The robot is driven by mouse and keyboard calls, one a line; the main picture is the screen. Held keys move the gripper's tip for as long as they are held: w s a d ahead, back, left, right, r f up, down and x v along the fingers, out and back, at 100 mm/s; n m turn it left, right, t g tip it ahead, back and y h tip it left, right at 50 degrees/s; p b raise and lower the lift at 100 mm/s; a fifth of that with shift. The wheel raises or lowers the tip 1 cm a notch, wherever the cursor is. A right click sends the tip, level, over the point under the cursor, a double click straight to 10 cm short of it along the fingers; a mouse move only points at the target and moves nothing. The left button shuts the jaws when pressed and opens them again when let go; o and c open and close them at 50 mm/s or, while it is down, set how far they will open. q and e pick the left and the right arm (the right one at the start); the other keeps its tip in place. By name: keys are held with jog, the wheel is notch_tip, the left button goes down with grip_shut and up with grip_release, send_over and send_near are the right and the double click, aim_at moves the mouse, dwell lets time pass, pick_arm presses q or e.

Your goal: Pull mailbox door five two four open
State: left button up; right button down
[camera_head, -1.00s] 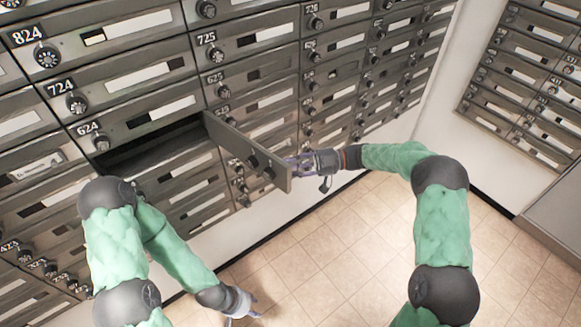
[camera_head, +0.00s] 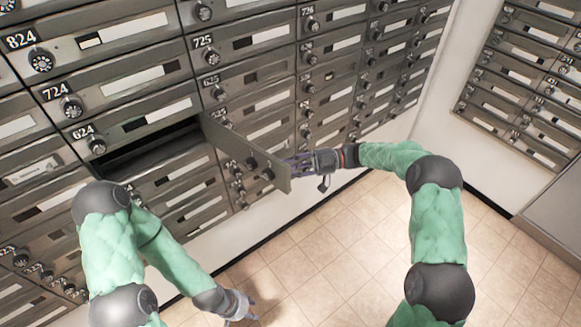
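An opened mailbox door (camera_head: 232,150) stands swung out from the wall below mailbox 624, hinged on its right side. Its own number is not readable. Behind it the compartment (camera_head: 150,153) is dark and open. My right gripper (camera_head: 289,164) is at the door's free outer edge, its fingertips partly behind or against the panel; whether they touch or grip it is hard to tell. My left gripper (camera_head: 254,308) hangs low over the floor, away from the door, with its fingers apart and nothing between them.
Rows of closed mailboxes with dial locks, such as 624 (camera_head: 135,122) and 725 (camera_head: 240,43), surround the opening. Another mailbox bank (camera_head: 520,75) is on the right wall. The tiled floor (camera_head: 330,245) between my arms is clear.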

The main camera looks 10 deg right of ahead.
jog(key=shift+w+r, duration=0.35)
jog(key=shift+r, duration=0.5)
jog(key=shift+w+r, duration=0.3)
jog(key=shift+r, duration=0.55)
jog(key=c, duration=0.8)
grip_release()
jog(key=shift+a, duration=0.1)
jog(key=shift+o, duration=1)
jog(key=shift+a, duration=0.1)
jog(key=shift+s+f, duration=0.2)
jog(key=shift+f, duration=0.2)
jog(key=d, duration=1.2)
jog(key=shift+w, duration=0.4)
jog(key=shift+f, duration=0.1)
